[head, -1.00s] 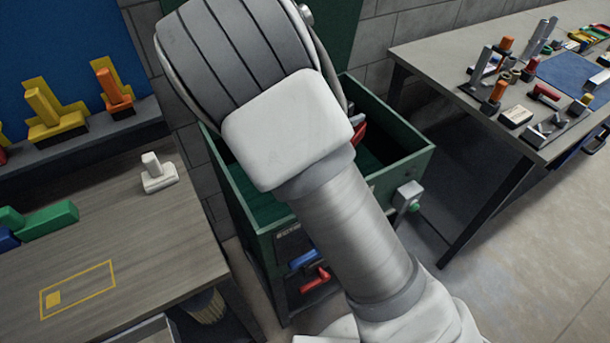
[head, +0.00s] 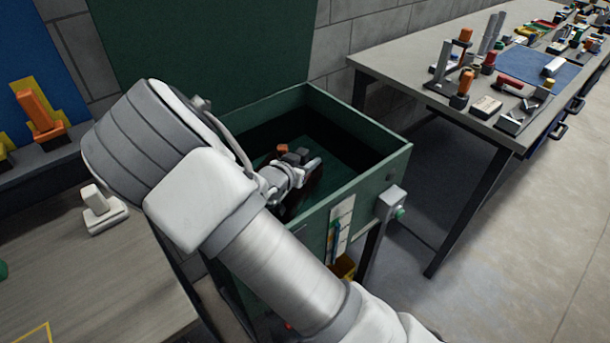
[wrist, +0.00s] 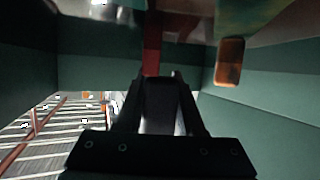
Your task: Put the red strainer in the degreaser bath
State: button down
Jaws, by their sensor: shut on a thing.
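The green open-topped bath (head: 345,116) stands between the workbench and the far table. My gripper (head: 298,178) reaches down inside its walls, in the head view. In the wrist view my gripper (wrist: 163,80) is shut on a red bar (wrist: 152,52), which I take to be part of the red strainer. The rest of the strainer is hidden or too dark to make out. A small orange-red piece (head: 283,148) shows close to the gripper. An orange block (wrist: 230,62) shows to the right in the wrist view. I cannot tell whether the strainer touches the bath floor.
The bath's walls rise around the gripper. A grey box with a green button (head: 390,203) is on its front right. A workbench with a white piece (head: 101,208) is at left. A cluttered table (head: 395,70) is at right. Open floor lies between.

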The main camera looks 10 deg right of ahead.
jog(key=shift+f+b, duration=0.45)
jog(key=shift+f, duration=1.3)
jog(key=shift+f, duration=0.2)
jog(key=c, duration=0.5)
grip_release()
